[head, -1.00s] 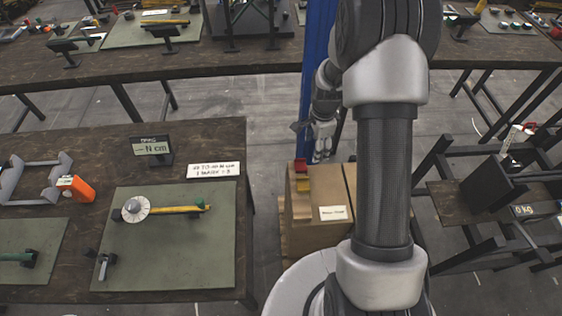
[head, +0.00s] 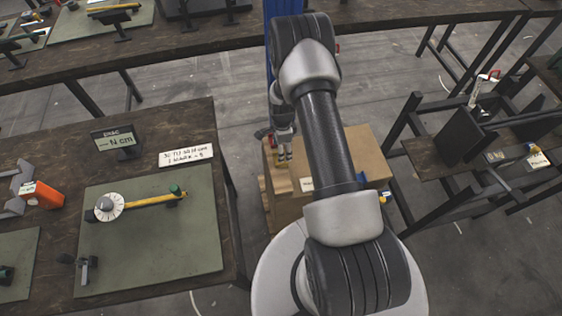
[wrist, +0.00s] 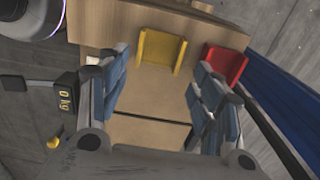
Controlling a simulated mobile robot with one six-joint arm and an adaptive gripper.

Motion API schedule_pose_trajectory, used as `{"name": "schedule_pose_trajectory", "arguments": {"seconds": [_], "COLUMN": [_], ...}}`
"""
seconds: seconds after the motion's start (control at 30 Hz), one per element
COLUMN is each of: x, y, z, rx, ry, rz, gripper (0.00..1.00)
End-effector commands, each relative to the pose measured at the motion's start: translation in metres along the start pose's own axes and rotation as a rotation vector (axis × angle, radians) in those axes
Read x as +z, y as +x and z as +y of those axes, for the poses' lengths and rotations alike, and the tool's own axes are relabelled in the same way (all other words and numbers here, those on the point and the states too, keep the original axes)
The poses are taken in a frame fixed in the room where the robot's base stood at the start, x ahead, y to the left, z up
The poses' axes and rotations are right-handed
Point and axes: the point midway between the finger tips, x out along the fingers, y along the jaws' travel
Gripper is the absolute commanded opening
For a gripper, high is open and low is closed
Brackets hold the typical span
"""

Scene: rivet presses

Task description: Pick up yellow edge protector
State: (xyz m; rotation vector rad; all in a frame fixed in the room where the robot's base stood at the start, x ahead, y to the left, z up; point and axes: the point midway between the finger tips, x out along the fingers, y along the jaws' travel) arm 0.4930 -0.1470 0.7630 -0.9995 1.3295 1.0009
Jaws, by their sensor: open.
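The yellow edge protector (wrist: 162,48) is a small U-shaped piece on the cardboard box (wrist: 150,132), near its edge. It shows between and beyond my gripper's (wrist: 161,62) two fingertips in the wrist view. The gripper is open and empty, with its blue-grey fingers to either side of the protector in the picture. In the head view my gripper (head: 283,140) is over the left part of the box (head: 352,150), and the yellow protector (head: 284,154) is partly visible beneath it. I cannot tell the remaining distance to the fingers.
A red protector (wrist: 226,62) sits close beside the yellow one, near the right finger. A blue post (wrist: 285,85) is at the right of the wrist view. A workbench (head: 200,120) stands left of the box and a dark rack (head: 445,155) right.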

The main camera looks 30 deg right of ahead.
Motion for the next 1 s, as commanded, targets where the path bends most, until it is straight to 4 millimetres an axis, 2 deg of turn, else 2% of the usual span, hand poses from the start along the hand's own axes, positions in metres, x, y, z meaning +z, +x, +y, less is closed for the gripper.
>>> {"name": "schedule_pose_trajectory", "arguments": {"seconds": [0.17,0.5,0.73,1.0], "x": [0.001,0.004,0.003,0.003], "y": [0.009,0.054,0.054,0.054], "z": [0.0,0.002,0.001,0.002], "rx": [-0.001,0.0,-0.002,-0.001], "ry": [-0.001,-0.001,0.0,0.0], "rz": [0.0,0.0,0.0,0.0], "gripper": [0.6,0.6,0.6,0.43]}}
